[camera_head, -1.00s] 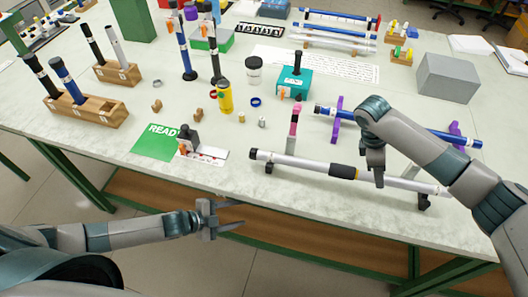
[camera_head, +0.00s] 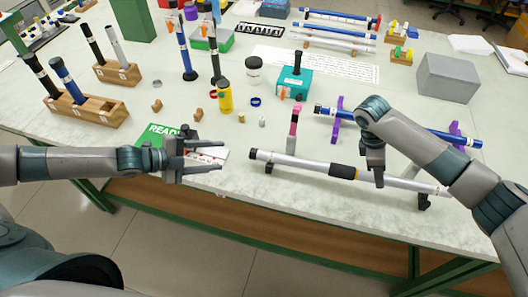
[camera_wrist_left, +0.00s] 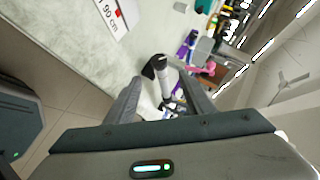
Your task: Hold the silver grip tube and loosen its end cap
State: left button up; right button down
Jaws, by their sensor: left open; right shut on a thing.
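The silver grip tube (camera_head: 310,163) lies across dark rests near the table's front edge, with a black sleeve (camera_head: 343,171) along it and a dark end cap (camera_head: 253,154) at its left end. My right gripper (camera_head: 377,180) points down and is shut on the tube just right of the sleeve. My left gripper (camera_head: 221,156) is open and empty, left of the cap and apart from it, its fingers pointing at it. In the left wrist view the dark cap (camera_wrist_left: 150,68) and the tube (camera_wrist_left: 163,78) show beyond the open fingers.
A green and white READY card (camera_head: 160,136) lies partly behind my left gripper. A blue rod (camera_head: 420,130) lies on purple stands behind the tube. A pink-topped upright piece (camera_head: 294,125) stands just behind the tube. A yellow bottle (camera_head: 225,97) stands farther back.

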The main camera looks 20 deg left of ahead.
aim_at(254, 154)
pick_arm(q)
jog(key=shift+w, duration=0.1)
dwell(0.3)
jog(key=x, duration=1.2)
jog(key=shift+r, duration=0.1)
jog(key=c, duration=1.1)
